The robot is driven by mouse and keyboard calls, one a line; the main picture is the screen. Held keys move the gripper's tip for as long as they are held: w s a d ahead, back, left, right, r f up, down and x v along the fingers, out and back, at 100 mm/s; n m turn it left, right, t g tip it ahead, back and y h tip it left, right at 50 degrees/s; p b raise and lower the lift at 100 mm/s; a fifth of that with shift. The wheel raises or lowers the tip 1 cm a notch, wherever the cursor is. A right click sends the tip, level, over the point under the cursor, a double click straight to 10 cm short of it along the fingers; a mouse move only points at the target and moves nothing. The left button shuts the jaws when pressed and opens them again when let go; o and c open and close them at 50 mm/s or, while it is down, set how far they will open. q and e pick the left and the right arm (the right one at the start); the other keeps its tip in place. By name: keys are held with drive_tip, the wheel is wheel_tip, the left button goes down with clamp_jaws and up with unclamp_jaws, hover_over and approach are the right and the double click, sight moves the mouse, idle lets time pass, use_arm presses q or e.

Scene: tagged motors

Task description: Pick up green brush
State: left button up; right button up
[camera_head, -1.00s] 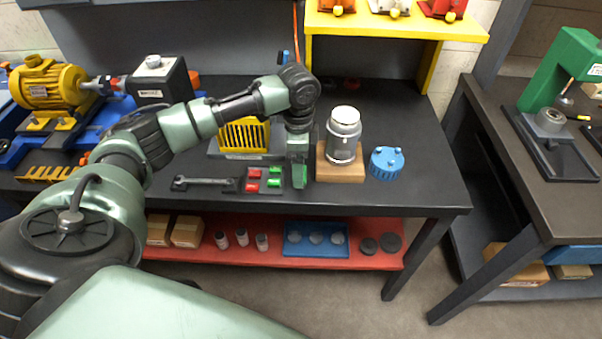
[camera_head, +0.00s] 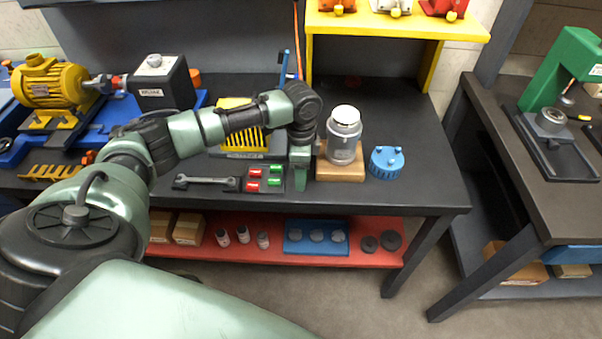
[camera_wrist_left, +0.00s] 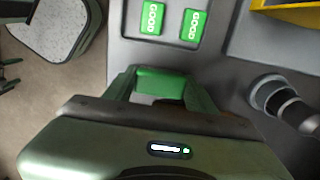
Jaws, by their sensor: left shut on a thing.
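My left gripper (camera_head: 300,182) is at the right edge of the brush tray on the workbench. In the left wrist view its two fingers (camera_wrist_left: 162,92) are shut on a green brush (camera_wrist_left: 158,80), of which only a part shows between them. Two other green brushes marked GOOD (camera_wrist_left: 152,18) lie flat on the grey tray (camera_wrist_left: 168,48), apart from the gripper. In the head view these two green brushes (camera_head: 275,176) lie beside two red blocks (camera_head: 254,179). The held brush cannot be made out in the head view. My right gripper is not in view.
A glass jar with a white lid (camera_head: 344,140) stands on a wooden block (camera_head: 340,173) just right of the gripper. A blue round part (camera_head: 386,163) is further right. A wrench (camera_head: 207,183) lies left of the tray, and a yellow rack (camera_head: 238,133) stands behind.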

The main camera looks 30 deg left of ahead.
use_arm(q)
drive_tip(key=shift+r, duration=0.1)
wheel_tip(320, 180, up, 20)
drive_tip(key=b, duration=0.1)
drive_tip(key=shift+b, duration=0.4)
